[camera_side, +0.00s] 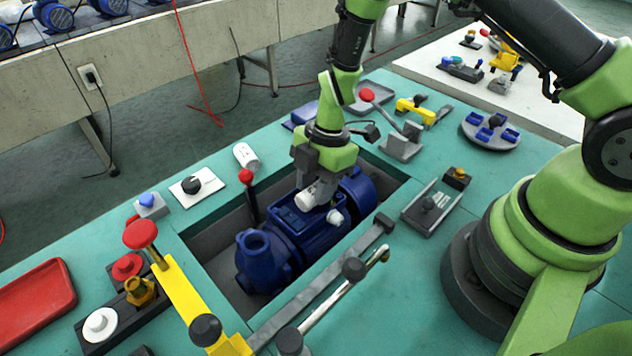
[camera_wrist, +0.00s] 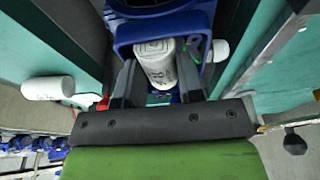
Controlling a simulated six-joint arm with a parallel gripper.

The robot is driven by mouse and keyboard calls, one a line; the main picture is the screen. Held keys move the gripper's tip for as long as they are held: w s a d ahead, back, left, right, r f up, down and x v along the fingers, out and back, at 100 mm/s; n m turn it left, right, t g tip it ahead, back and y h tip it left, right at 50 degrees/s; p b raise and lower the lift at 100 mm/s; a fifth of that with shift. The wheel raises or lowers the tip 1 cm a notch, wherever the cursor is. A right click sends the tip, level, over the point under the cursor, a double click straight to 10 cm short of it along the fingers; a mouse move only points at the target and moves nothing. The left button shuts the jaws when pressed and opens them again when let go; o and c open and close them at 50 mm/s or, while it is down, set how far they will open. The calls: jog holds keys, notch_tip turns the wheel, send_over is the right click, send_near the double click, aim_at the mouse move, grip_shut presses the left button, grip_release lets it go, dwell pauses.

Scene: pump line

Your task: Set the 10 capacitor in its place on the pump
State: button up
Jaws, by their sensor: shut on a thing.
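My gripper (camera_side: 318,180) is shut on a white cylindrical capacitor (camera_side: 310,196) above the blue pump (camera_side: 300,228). In the wrist view the gripper's dark fingers (camera_wrist: 158,80) stand on both sides of the held capacitor (camera_wrist: 158,62). Its small dark print is too blurred to read. The capacitor is at the pump's open blue box (camera_wrist: 124,40); I cannot tell whether it touches the box floor. A second white capacitor (camera_side: 246,156) lies on the green bench left of the pump, also seen in the wrist view (camera_wrist: 48,88).
The pump lies in a recess of the green bench. A red-knobbed lever (camera_side: 247,178) stands at its left, and a small white part (camera_side: 335,216) sits on its side. A yellow clamp arm (camera_side: 185,300) is in front. A grey slide fixture (camera_side: 435,205) is at right.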

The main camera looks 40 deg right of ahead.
jog(key=o, duration=0.9)
jog(key=shift+w+r, duration=0.1)
jog(key=shift+w+r, duration=0.1)
jog(key=shift+r, duration=0.4)
jog(key=shift+s+r, duration=0.2)
jog(key=shift+r, duration=2.25)
